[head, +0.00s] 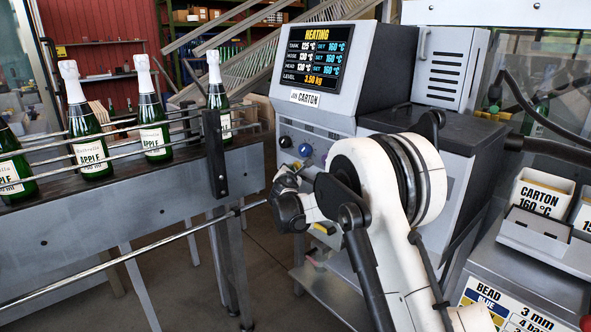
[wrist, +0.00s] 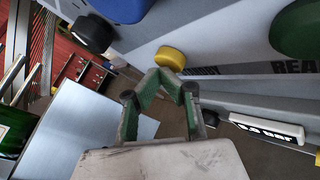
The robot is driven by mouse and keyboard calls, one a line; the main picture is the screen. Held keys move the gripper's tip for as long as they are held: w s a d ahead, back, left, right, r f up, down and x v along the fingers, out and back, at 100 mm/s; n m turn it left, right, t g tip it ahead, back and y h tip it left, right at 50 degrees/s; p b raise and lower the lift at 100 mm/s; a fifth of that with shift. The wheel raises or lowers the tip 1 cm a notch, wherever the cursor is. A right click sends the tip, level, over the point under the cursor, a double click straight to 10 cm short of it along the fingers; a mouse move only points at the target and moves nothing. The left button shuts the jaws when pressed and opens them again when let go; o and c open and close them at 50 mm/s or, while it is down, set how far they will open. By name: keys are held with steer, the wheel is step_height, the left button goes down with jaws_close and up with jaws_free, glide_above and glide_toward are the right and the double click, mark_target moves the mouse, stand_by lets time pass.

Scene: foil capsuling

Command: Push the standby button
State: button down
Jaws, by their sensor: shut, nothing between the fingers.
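The yellow button (wrist: 170,59) sticks out from the grey machine panel in the wrist view. A partly legible label, possibly ending in "DBY", is beside it. My gripper (wrist: 167,76) is shut and empty, with its green-lined fingertips close to the yellow button in the picture. I cannot tell whether they touch it. In the head view my wrist and arm cover part of the machine front (head: 333,129), and I cannot make out the yellow button there. The machine's screen (head: 316,58) reads "HEATING".
A blue knob (wrist: 122,6), a black knob (wrist: 92,32) and a green button (wrist: 298,30) share the panel. A conveyor (head: 130,190) with several green bottles stands left. A bench with a box marked "CARTON" (head: 541,196) stands right.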

steer(key=shift+s+a, duration=0.1)
steer(key=s+a, duration=0.4)
steer(key=shift+a+b, duration=0.15)
steer(key=shift+b, duration=0.15)
stand_by(0.4)
